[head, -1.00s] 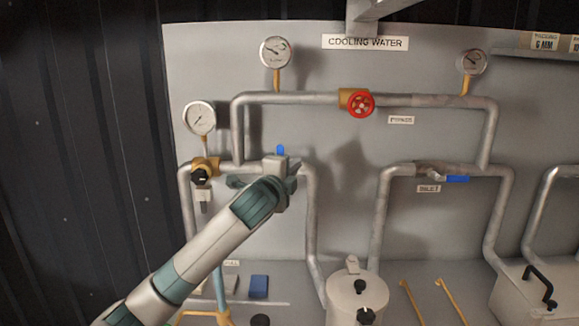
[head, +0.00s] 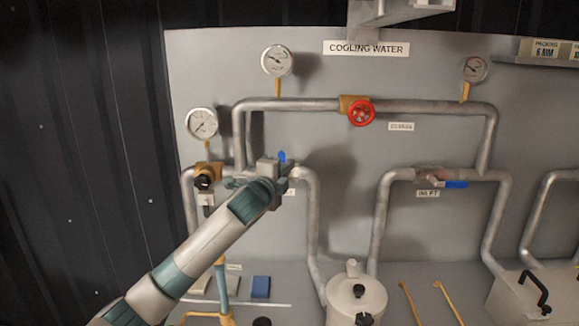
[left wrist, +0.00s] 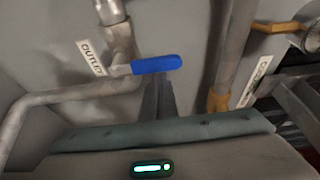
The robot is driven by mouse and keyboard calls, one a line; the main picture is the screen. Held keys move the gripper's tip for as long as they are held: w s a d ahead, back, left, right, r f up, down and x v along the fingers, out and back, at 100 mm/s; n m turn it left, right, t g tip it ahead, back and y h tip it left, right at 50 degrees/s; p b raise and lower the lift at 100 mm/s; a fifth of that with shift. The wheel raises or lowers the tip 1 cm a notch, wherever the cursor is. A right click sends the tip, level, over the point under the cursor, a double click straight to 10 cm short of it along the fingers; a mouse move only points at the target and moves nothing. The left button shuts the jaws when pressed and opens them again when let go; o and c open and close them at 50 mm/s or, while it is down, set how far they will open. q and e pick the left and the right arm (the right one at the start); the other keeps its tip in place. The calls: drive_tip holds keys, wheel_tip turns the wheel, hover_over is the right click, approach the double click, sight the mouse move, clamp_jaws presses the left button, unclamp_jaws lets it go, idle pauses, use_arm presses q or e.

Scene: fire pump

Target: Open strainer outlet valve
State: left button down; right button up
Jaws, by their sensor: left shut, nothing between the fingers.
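The strainer outlet valve shows its blue lever (head: 282,156) standing up, just above my left gripper in the head view; the gripper hides most of the valve body. In the left wrist view the blue lever (left wrist: 155,64) and the OUTLET label (left wrist: 90,57) are clear, and the lever sticks out across the pipe there. My left gripper (head: 274,172) is shut and empty. Its fingers (left wrist: 159,98) point toward the lever, close to its side; I cannot tell whether they touch it. My right gripper is not in view.
The strainer pot (head: 352,292) stands below. The inlet valve's blue lever (head: 456,184) lies along its pipe at right. A red handwheel (head: 361,113) sits on the upper bypass pipe. A gauge (head: 202,124) and brass valve (head: 207,174) are close left of my gripper.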

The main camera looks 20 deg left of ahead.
use_arm(q)
drive_tip(key=shift+s+a, duration=0.1)
drive_tip(key=shift+a, duration=0.05)
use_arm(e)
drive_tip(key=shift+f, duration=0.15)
